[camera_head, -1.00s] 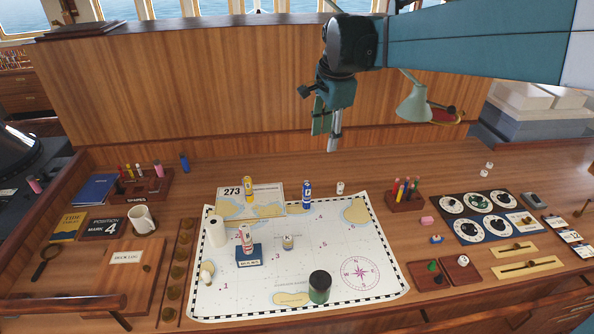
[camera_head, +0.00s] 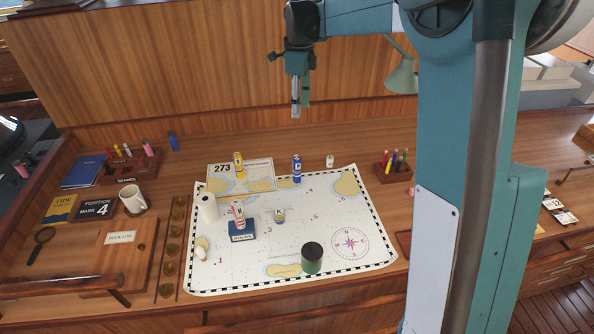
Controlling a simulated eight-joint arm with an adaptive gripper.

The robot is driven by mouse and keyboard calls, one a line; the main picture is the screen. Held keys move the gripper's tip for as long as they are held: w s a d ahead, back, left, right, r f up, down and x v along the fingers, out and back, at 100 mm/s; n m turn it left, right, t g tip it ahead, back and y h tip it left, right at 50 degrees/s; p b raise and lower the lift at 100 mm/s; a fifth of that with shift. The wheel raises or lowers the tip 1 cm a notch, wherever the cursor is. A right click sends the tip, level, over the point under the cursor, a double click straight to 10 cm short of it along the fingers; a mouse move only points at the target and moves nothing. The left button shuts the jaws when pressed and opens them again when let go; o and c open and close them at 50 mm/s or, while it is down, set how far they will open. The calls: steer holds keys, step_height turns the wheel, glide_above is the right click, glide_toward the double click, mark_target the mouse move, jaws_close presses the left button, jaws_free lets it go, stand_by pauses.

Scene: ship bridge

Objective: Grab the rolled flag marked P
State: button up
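A blue rolled flag (camera_head: 296,169) with a white mark that looks like a P stands upright at the top edge of the chart (camera_head: 325,215). A yellow rolled flag (camera_head: 238,165) stands to its left. My gripper (camera_head: 300,108) points down, well above the desk, in front of the wooden back panel. It appears in line above the blue flag in the picture, clearly apart from it. I see nothing in it. Its finger gap is not clear from this side.
A small pot marked K (camera_head: 279,215), a dark green jar (camera_head: 312,258) and a white roll (camera_head: 208,207) stand on the chart. A white cup (camera_head: 330,161) and a pen rack (camera_head: 397,167) are right of the blue flag. My arm hides the desk's right part.

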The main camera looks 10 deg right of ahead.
mark_target(297, 158)
steer(key=shift+m, duration=0.5)
steer(key=f, duration=0.8)
steer(key=w+f, duration=0.1)
steer(key=f, duration=1.6)
steer(key=shift+w+a+f, duration=0.1)
steer(key=shift+w+a, duration=0.05)
steer(key=shift+w, duration=0.2)
steer(key=shift+f, duration=0.1)
steer(key=shift+f, duration=1.25)
steer(key=shift+f, duration=0.15)
steer(key=shift+s+f+p, duration=0.2)
steer(key=shift+f+p, duration=0.6)
steer(key=shift+f, duration=1.65)
steer(key=c, duration=1)
